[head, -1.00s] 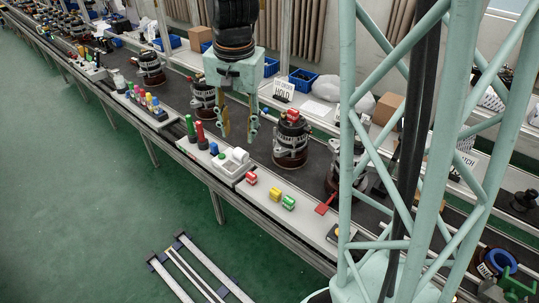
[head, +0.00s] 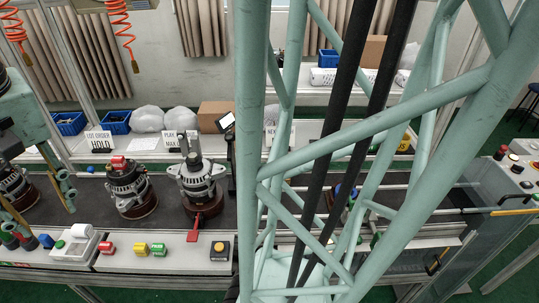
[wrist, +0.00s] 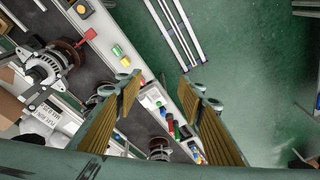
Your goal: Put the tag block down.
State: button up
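A red tag block (head: 118,162) sits on top of an alternator (head: 128,190) on the dark conveyor in the head view. The yellow block (wrist: 125,62) and the green block (wrist: 116,50) also show in the wrist view. My gripper (wrist: 163,92) is open, its two ribbed fingers wide apart with nothing between them. It hangs at the left edge of the head view, left of the alternator with the red block, and is partly cut off there.
A second alternator (head: 196,183) stands to the right, with a red paddle (head: 194,232) in front. A white device (head: 76,243) and a black-and-yellow button box (head: 220,250) are on the ledge. Blue bins (head: 70,123) and a HOLD sign (head: 100,141) stand behind.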

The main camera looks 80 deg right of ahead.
jog(key=s+a+r+n, duration=0.1)
jog(key=s+r+n, duration=0.1)
jog(key=s, duration=0.6)
jog(key=s+a+r+n+t, duration=0.1)
jog(key=s+a+r+n, duration=0.1)
jog(key=s, duration=0.7)
jog(key=shift+r+n+t, duration=0.3)
jog(key=shift+r+n, duration=0.3)
jog(key=shift+r, duration=0.15)
